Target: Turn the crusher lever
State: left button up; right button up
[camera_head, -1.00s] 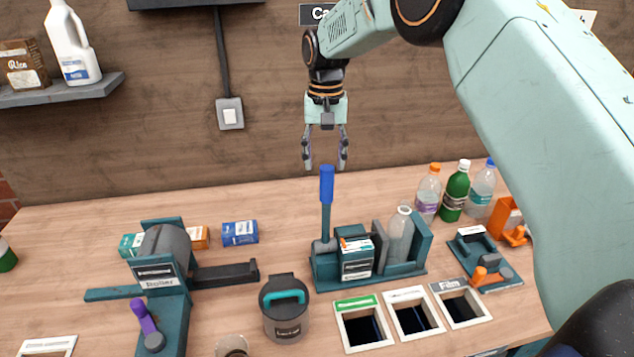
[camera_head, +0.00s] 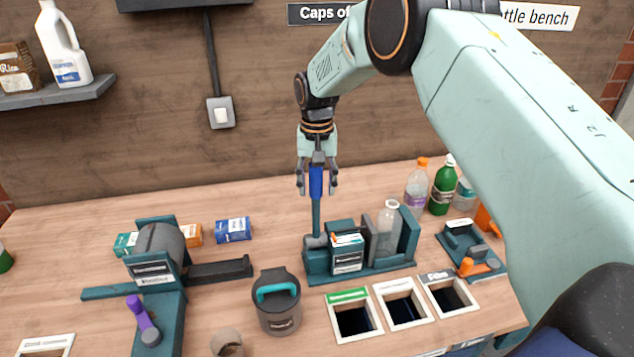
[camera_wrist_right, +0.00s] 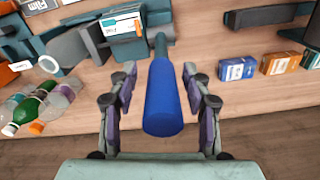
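The crusher lever (camera_head: 316,183) stands upright on the left side of the teal crusher (camera_head: 372,276), with a blue handle on a teal rod. My right gripper (camera_head: 316,190) points down over the lever's top, with one finger on each side of the blue handle. In the right wrist view the blue handle (camera_wrist_right: 164,100) lies between the two fingers (camera_wrist_right: 162,95), with gaps on both sides, so the gripper is open. A clear bottle (camera_head: 386,232) stands in the crusher beside a labelled box part (camera_head: 347,254). My left gripper does not show.
Framed slots (camera_head: 333,300) lie in front of the crusher. Several bottles (camera_head: 442,186) and a teal device (camera_head: 470,268) stand to the right.

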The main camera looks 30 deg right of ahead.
jog(key=shift+w+f, duration=0.3)
jog(key=shift+w, duration=0.15)
jog(key=c, duration=0.6)
jog(key=shift+s+r, duration=0.15)
grip_shut()
